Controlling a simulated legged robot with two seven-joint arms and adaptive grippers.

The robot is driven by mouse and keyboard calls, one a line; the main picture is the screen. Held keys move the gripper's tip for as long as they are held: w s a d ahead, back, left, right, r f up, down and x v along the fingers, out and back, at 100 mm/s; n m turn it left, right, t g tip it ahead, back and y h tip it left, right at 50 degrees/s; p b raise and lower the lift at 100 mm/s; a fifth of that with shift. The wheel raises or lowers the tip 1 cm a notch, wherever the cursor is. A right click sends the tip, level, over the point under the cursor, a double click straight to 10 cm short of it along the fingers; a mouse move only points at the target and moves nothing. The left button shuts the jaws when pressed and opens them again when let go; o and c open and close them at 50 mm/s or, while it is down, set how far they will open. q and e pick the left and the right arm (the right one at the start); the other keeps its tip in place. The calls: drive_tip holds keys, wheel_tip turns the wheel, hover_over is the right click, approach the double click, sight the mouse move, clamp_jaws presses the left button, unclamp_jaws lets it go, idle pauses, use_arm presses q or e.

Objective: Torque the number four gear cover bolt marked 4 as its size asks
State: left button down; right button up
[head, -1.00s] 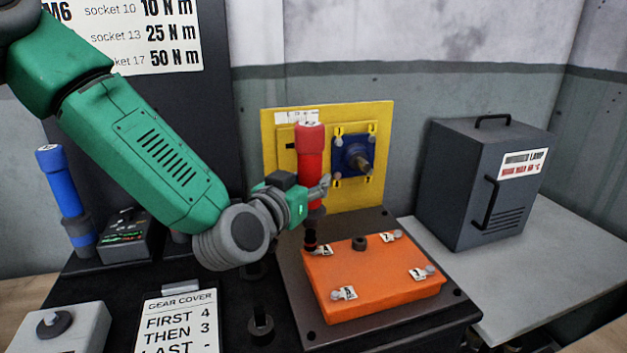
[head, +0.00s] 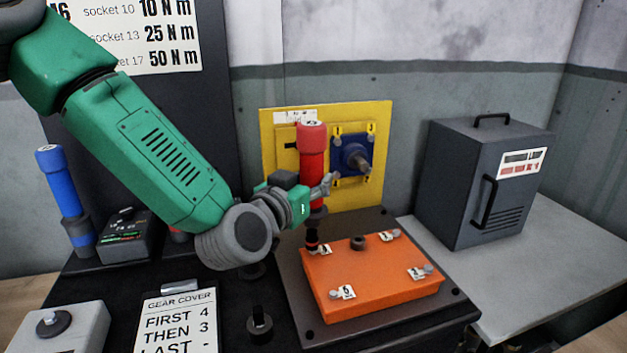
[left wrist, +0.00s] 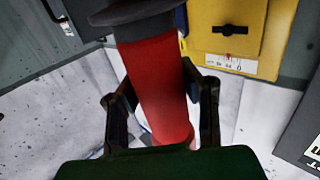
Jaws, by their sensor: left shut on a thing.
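My left gripper (head: 314,190) is shut on a red torque driver (head: 312,155), which stands upright. The red driver also fills the middle of the left wrist view (left wrist: 158,85), between the two fingers. Its dark lower end (head: 311,238) is at the back left corner of the orange gear cover (head: 370,285), over the bolt by that corner's label. I cannot tell whether the socket is fully seated, and that label is too small to read. Other bolts with number labels sit at the cover's other corners, such as the front left bolt (head: 335,294). My right gripper is not in view.
A blue driver (head: 64,195) stands at the left by a dark box with a display (head: 126,236). A clipboard (head: 178,320) reads gear cover, first 4, then 3. A wall chart (head: 150,40) lists socket torques.

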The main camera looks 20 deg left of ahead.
sight(307, 169)
use_arm(q)
drive_tip(key=shift+d+r, duration=0.15)
drive_tip(key=shift+d, duration=0.05)
drive_tip(key=shift+f+b, duration=0.7)
drive_tip(key=shift+f, duration=0.55)
idle(2.1)
drive_tip(key=shift+r, duration=0.15)
drive_tip(key=shift+r+p, duration=2.1)
drive_tip(key=shift+r, duration=0.5)
